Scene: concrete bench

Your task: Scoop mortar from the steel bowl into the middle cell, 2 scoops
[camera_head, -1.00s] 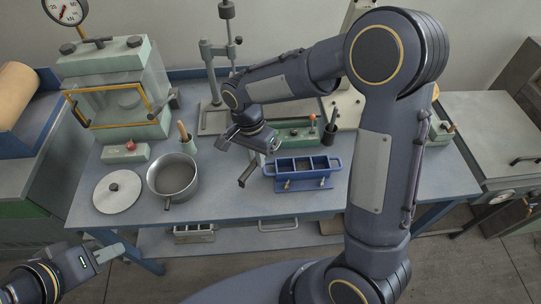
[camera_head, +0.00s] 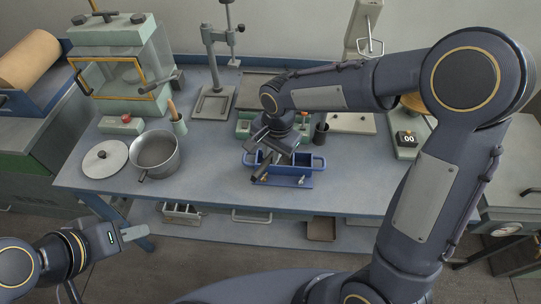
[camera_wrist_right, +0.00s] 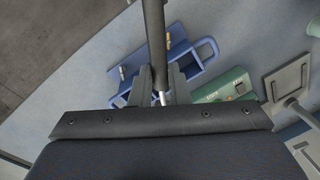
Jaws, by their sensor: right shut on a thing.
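The steel bowl (camera_head: 158,158) stands on the left of the bench; its grey inside shows, but I cannot make out how much mortar it holds. The blue mould (camera_head: 297,177) with the cells sits near the bench's front edge, and its middle cell is hidden behind my right gripper. My right gripper (camera_head: 264,160) is over the mould, shut on a dark-handled tool (camera_wrist_right: 153,40), seemingly the scoop; its scooping end is not clear. The mould also shows partly behind the tool in the right wrist view (camera_wrist_right: 184,57). My left gripper (camera_head: 132,233) is off the bench's front left, with its jaw gap unclear.
A round lid (camera_head: 104,159) lies left of the bowl. A cup with a wooden-handled tool (camera_head: 178,122) stands behind the bowl. A dark cup (camera_head: 321,133) and a scale (camera_head: 405,140) are right of the mould. The bench between bowl and mould is clear.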

